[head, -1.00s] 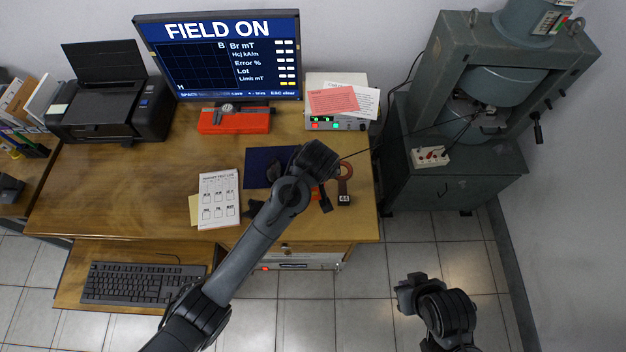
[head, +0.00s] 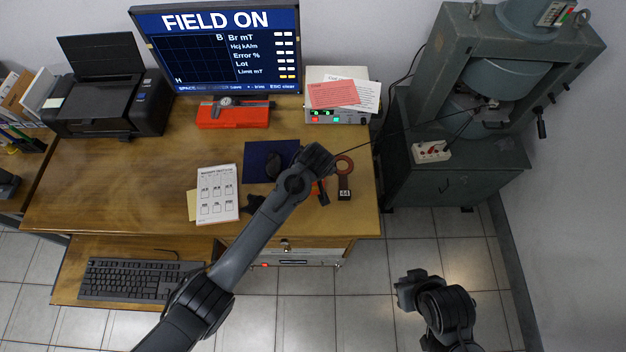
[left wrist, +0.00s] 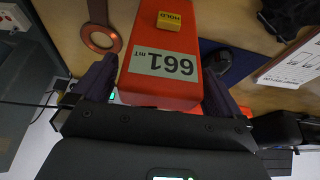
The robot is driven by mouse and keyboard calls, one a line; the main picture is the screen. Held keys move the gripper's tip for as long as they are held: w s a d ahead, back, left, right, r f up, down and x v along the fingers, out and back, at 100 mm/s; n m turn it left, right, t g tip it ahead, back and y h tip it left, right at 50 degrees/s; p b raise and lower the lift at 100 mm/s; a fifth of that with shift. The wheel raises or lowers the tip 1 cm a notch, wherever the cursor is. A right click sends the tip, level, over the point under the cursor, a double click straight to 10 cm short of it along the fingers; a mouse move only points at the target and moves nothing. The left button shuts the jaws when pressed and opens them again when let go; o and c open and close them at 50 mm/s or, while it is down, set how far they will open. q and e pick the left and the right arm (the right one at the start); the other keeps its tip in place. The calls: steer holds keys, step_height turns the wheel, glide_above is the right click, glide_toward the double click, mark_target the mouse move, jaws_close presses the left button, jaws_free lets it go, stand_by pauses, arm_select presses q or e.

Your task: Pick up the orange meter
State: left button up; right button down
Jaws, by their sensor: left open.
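The orange meter (left wrist: 165,85) lies on the desk in the left wrist view. It has a grey display reading 661 mT, upside down in this view, and a yellow HOLD button (left wrist: 169,21). My left gripper (left wrist: 160,82) is open, with one dark finger on each side of the meter's near end. I cannot tell whether the fingers touch it.
A copper-coloured ring (head: 344,165) with a tag lies just right of the meter. A dark blue mat (head: 258,155) with a dark mouse-like object and a printed notepad (head: 217,195) lie left. A red case (head: 232,118) and an instrument box (head: 327,75) stand behind. The desk's left part is clear.

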arm_select(q)
steer(key=shift+f, duration=0.15)
steer(key=c, duration=1)
steer(key=shift+c, duration=0.2)
steer(key=shift+r, duration=0.85)
step_height(320, 180, up, 3)
steer(key=shift+f+p, duration=0.15)
steer(key=shift+p, duration=0.25)
steer(key=s+d+r, duration=0.6)
steer(key=d, duration=0.4)
steer(key=shift+r, duration=0.35)
